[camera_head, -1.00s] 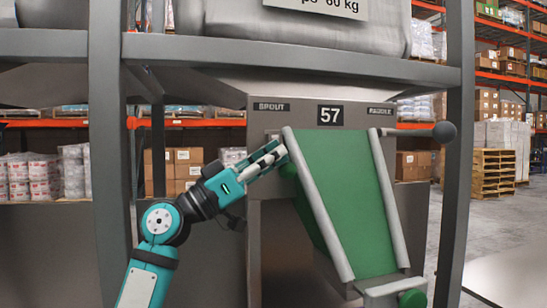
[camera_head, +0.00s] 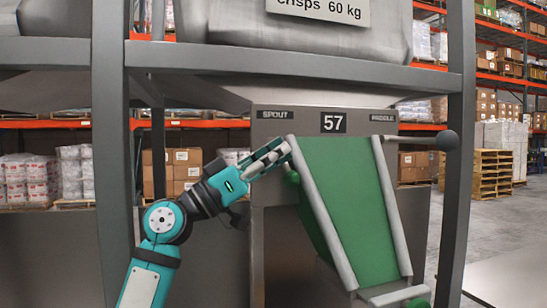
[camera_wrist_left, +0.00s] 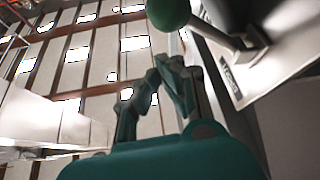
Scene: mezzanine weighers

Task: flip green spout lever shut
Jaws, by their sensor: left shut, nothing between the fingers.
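A green ball knob (camera_head: 292,178) shows at the left edge of the green chute, below the SPOUT label (camera_head: 275,114). In the left wrist view a green ball (camera_wrist_left: 168,12) sits on a short grey stem that runs to a mount on a pale panel. My left gripper (camera_head: 284,150) is shut and empty, its fingertips just above the knob in the head view, near the chute's upper left corner. In the wrist view its fingers (camera_wrist_left: 170,65) point up toward the ball, with a gap in the picture. Contact cannot be told. My right gripper is out of view.
The green chute (camera_head: 347,210) with pale side rails slopes down the front of weigher 57. A dark ball knob (camera_head: 446,140) sticks out right, by the PADDLE label (camera_head: 383,116). Grey frame posts (camera_head: 108,170) stand at both sides. Filled sacks hang above.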

